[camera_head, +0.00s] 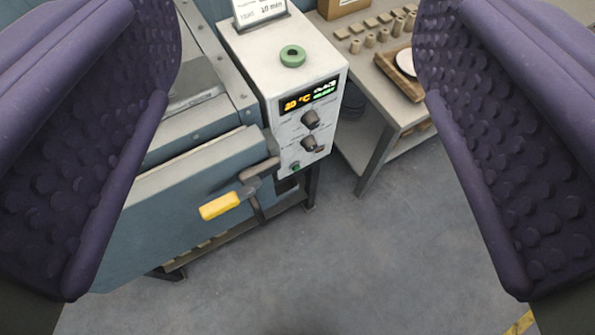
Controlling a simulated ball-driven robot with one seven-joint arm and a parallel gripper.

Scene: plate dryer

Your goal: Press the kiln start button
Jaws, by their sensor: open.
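The kiln's pale control box (255,52) stands left of centre and is seen from above. Which green part is the start button I cannot tell from the tiny labels. My gripper (298,150) is open and empty, its two purple ridged fingers wide apart at the left and right edges. The control box shows between them, apparently beyond the fingers and untouched.
The blue-grey kiln body (180,205) lies left, partly behind the left finger. A yellow-handled lever (220,205) sticks out of its front near the green button. A table (390,125) with small cylinders and a wooden tray (400,72) stands right. Grey floor in front is clear.

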